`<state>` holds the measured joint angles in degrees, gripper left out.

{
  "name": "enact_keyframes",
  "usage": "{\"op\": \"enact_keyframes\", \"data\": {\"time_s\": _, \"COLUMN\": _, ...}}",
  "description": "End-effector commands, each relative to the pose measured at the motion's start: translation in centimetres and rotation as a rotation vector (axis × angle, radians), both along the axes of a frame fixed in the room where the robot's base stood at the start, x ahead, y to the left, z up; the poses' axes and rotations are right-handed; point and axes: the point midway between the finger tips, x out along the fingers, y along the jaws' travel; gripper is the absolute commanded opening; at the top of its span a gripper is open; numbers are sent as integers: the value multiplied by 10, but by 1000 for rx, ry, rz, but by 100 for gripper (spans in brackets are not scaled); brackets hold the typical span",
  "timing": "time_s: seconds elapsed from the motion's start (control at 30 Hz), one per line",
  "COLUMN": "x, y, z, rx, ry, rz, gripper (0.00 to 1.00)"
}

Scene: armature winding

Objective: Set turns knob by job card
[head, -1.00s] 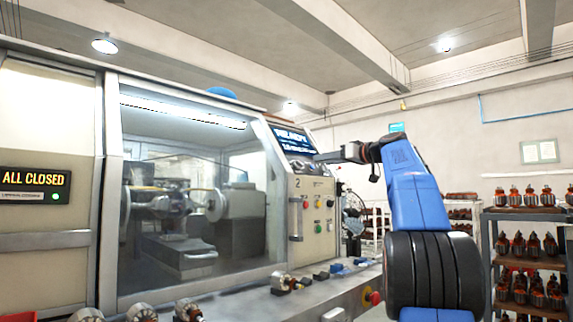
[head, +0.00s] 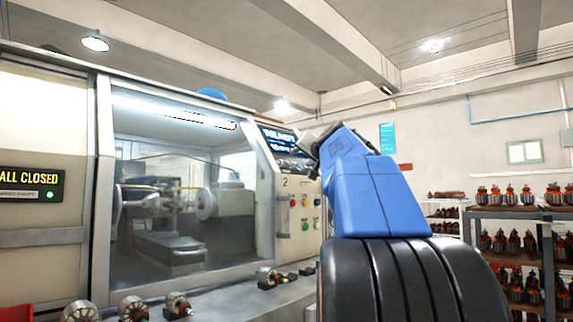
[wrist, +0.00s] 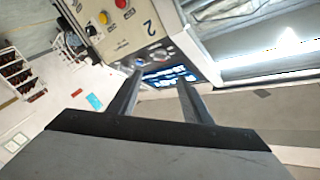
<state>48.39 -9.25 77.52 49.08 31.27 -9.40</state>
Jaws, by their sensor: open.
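The winding machine's slanted control panel has a lit blue display (head: 278,138) with text too blurred to read. The display also shows in the wrist view (wrist: 172,76), with small round knob-like parts (wrist: 152,57) beside it. I cannot tell which is the turns knob. My gripper (wrist: 160,80) is open and empty, its two fingers reaching toward the display and these round parts. I see no contact. In the head view my blue arm hides most of the gripper. I cannot make out a job card for certain.
The panel front (head: 302,215) carries coloured buttons and a "2". The machine window (head: 180,190) is shut; a sign (head: 30,186) reads "ALL CLOSED". Several armatures (head: 133,308) line the front ledge. Shelves with armatures (head: 510,240) stand right. A teal sheet (head: 388,138) hangs on the wall.

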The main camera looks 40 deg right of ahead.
Motion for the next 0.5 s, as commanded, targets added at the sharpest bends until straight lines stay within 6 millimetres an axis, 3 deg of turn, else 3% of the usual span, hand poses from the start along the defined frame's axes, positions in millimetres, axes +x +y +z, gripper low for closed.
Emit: {"op": "enact_keyframes", "data": {"time_s": 0.5, "x": 79, "y": -36, "z": -1, "rx": 0, "ry": 2, "rz": 3, "gripper": 45}}
